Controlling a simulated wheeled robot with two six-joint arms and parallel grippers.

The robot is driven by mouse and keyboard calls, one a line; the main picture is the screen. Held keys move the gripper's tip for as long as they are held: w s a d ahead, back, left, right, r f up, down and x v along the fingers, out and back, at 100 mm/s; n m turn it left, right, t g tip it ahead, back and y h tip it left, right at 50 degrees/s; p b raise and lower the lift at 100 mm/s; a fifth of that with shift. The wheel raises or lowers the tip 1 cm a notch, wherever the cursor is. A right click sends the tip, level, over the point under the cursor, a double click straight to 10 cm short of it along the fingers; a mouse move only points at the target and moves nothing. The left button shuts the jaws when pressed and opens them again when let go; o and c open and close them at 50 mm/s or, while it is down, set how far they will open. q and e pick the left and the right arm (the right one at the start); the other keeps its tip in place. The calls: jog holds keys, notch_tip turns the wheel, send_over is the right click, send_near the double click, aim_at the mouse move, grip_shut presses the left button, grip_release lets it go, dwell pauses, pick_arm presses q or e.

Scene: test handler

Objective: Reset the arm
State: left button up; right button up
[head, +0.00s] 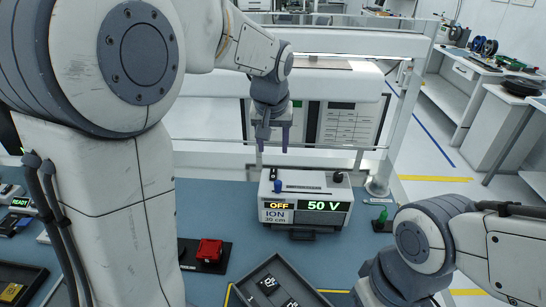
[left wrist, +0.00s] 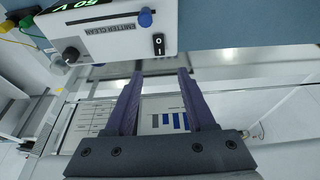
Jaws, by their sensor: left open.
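My left arm comes in from the left and reaches across the bench. Its gripper (head: 273,149) hangs with the fingers pointing down above the back edge of a white ionizer box. In the left wrist view the gripper's two purple fingers (left wrist: 161,76) are apart with nothing between them. The ionizer box (head: 306,187) reads OFF and 50 V and has a blue knob and a black knob on top. The box also shows in the left wrist view (left wrist: 110,45), with a rocker switch, apart from the fingers. My right arm (head: 440,235) is at the lower right; its gripper is out of frame.
A red part (head: 209,250) sits on a black pad on the blue bench mat. A dark tray (head: 258,275) holds small parts in front. A green-topped item (head: 382,218) stands right of the box. A white frame with a rail (head: 330,58) rises behind.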

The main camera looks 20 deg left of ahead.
pick_arm(q)
jog(key=shift+v, duration=0.9)
jog(key=s+d+f+m+g, duration=0.1)
jog(key=s+d+f+m, duration=0.2)
jog(key=s, duration=0.6)
jog(key=s+d+f+m+g+h, duration=0.1)
jog(key=s+d+f+m, duration=0.3)
jog(key=s+d, duration=0.3)
jog(key=s+d+f+m+g+h, duration=0.1)
jog(key=s+d+f+m, duration=0.2)
jog(key=s, duration=0.7)
jog(key=shift+s+d+f+g, duration=0.3)
jog(key=shift+s+d, duration=0.1)
jog(key=shift+d, duration=0.6)
